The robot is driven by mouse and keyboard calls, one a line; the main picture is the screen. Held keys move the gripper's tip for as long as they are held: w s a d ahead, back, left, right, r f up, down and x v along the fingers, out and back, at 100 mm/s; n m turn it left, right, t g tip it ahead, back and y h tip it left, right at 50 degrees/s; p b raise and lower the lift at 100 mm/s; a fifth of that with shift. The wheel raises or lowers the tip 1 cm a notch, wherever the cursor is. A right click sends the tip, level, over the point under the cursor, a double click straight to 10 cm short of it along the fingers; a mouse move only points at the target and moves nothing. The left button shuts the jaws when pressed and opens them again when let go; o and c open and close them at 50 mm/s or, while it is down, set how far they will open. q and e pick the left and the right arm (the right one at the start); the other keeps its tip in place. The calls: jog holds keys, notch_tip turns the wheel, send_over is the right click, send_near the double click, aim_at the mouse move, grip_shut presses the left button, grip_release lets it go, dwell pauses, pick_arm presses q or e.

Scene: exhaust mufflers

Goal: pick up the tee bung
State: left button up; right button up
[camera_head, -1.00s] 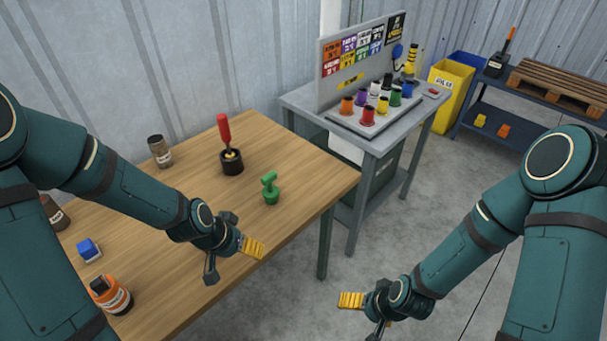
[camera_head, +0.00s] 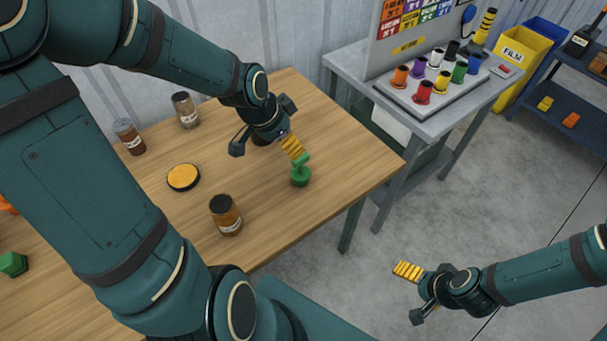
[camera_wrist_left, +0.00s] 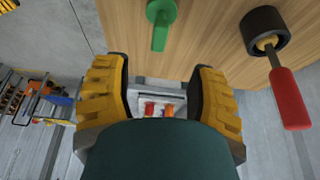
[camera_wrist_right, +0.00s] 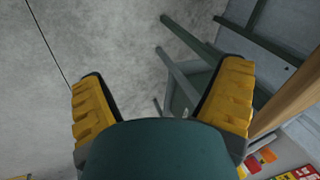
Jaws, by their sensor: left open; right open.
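The tee bung (camera_head: 300,178) is green with a T-shaped handle. My left gripper (camera_head: 293,147) is open and empty, just above and behind the bung in the head view. The left fingers (camera_wrist_left: 160,95) are spread wide. My right gripper (camera_head: 408,271) is open and empty over the floor; its fingers (camera_wrist_right: 165,100) hold nothing.
A red-handled tool (camera_wrist_left: 290,98) in a black cup (camera_wrist_left: 264,30) stands close to the bung. Jars (camera_head: 226,215) and a yellow-topped disc (camera_head: 184,177) are on the wooden table (camera_head: 345,180). A grey bench (camera_head: 430,115) with coloured plugs stands behind right.

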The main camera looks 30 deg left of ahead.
aim_at(300, 159)
pick_arm(q)
jog(key=b+x, duration=0.1)
jog(key=x, duration=0.3)
jog(key=shift+w+d+f, duration=0.1)
jog(key=shift+w+f, duration=0.05)
jog(key=shift+f, duration=0.2)
jog(key=b+x, duration=0.2)
jog(key=x, duration=0.3)
jog(key=shift+w+b, duration=0.1)
jog(key=shift+b, duration=0.3)
jog(key=shift+o, duration=0.2)
grip_shut()
jog(key=shift+d, duration=0.1)
